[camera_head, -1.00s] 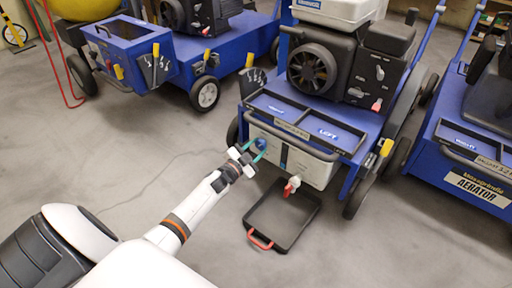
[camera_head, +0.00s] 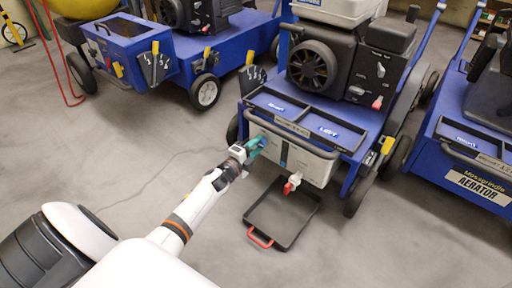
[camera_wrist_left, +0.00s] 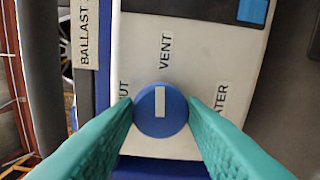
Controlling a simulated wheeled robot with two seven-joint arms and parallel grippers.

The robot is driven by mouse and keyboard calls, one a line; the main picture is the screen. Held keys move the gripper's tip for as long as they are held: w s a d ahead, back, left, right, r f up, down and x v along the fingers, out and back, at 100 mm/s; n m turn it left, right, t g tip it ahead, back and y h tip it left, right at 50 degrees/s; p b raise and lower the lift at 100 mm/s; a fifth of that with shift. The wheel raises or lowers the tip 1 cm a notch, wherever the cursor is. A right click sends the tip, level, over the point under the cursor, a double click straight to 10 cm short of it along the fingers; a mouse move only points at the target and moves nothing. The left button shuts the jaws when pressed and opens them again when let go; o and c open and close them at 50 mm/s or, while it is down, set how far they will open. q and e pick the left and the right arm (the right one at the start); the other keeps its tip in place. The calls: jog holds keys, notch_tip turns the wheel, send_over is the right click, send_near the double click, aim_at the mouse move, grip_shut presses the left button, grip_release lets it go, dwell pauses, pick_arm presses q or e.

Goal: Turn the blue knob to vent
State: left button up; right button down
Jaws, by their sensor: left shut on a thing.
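The blue knob (camera_wrist_left: 160,111) is round, with a white bar, on a pale panel (camera_wrist_left: 140,45). In the left wrist view the bar stands upright, in line with the VENT label (camera_wrist_left: 166,51) above it. Partly covered labels flank the knob, the right one ending in "ATER". My left gripper (camera_wrist_left: 160,106) has its teal fingers on both sides of the knob, shut on it. In the head view the left gripper (camera_head: 257,145) is at the front of the white tank (camera_head: 310,167), and its fingers mostly hide the knob. My right gripper is not in view.
A red-handled tap (camera_head: 291,184) sticks out of the tank above a black drip tray (camera_head: 265,223) on the floor. A blue aerator (camera_head: 480,143) stands to the right, another blue machine (camera_head: 125,52) at the back left.

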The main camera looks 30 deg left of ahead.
pick_arm(q)
jog(key=shift+f+m, duration=0.1)
jog(key=shift+m, duration=0.4)
jog(key=o, duration=1)
jog(key=shift+s, duration=0.1)
